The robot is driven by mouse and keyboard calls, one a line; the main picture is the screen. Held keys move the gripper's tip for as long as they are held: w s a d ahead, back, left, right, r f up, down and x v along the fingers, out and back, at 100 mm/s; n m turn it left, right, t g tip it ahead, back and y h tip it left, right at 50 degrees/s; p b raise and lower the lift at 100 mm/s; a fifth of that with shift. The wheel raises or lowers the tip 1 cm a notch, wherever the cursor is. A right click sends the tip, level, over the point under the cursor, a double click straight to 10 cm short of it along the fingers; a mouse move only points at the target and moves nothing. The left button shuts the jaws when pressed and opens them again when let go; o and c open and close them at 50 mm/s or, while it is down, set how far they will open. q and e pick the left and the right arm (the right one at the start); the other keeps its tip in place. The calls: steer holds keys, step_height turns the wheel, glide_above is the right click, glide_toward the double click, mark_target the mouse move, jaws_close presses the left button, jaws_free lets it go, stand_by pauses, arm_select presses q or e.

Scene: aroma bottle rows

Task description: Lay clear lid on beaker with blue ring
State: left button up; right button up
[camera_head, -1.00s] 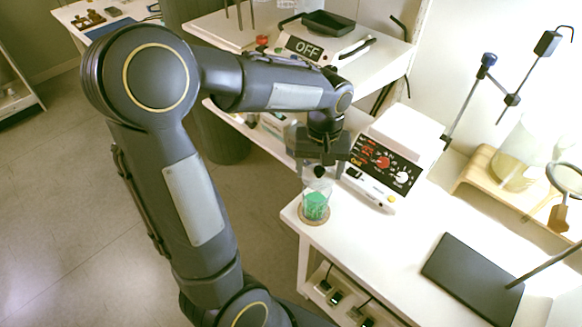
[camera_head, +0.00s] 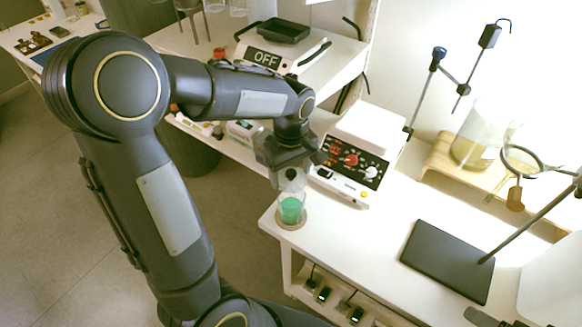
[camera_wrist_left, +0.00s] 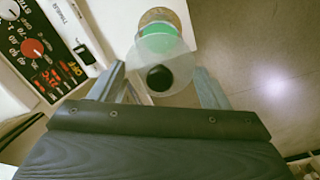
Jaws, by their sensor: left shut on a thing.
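My left gripper (camera_head: 291,178) is shut on the clear lid (camera_wrist_left: 168,48), a see-through disc with a black knob (camera_wrist_left: 159,77). The knob sits between the fingers in the left wrist view. In the head view the gripper points down just above the beaker (camera_head: 291,207). This clear beaker holds green liquid and stands upright on a round cork mat (camera_head: 291,226) at the table's corner. In the wrist view the lid overlaps the green liquid (camera_wrist_left: 161,29). I cannot tell whether lid and rim touch. No blue ring can be made out. My right gripper does not show.
A white device with red and white knobs (camera_head: 350,160) stands close beside the beaker. A dark flat plate with a rod (camera_head: 447,262) lies to the right. A hotplate reading OFF (camera_head: 265,58) is on the shelf behind. The white table (camera_head: 350,240) is clear between beaker and plate.

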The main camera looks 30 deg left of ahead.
arm_select(q)
steer(key=shift+f+b, duration=2.7)
steer(key=shift+f, duration=0.6)
steer(key=o, duration=0.9)
steer(key=shift+o, duration=0.2)
step_height(320, 180, up, 8)
steer(key=shift+f+p, duration=0.1)
steer(key=shift+p, duration=0.35)
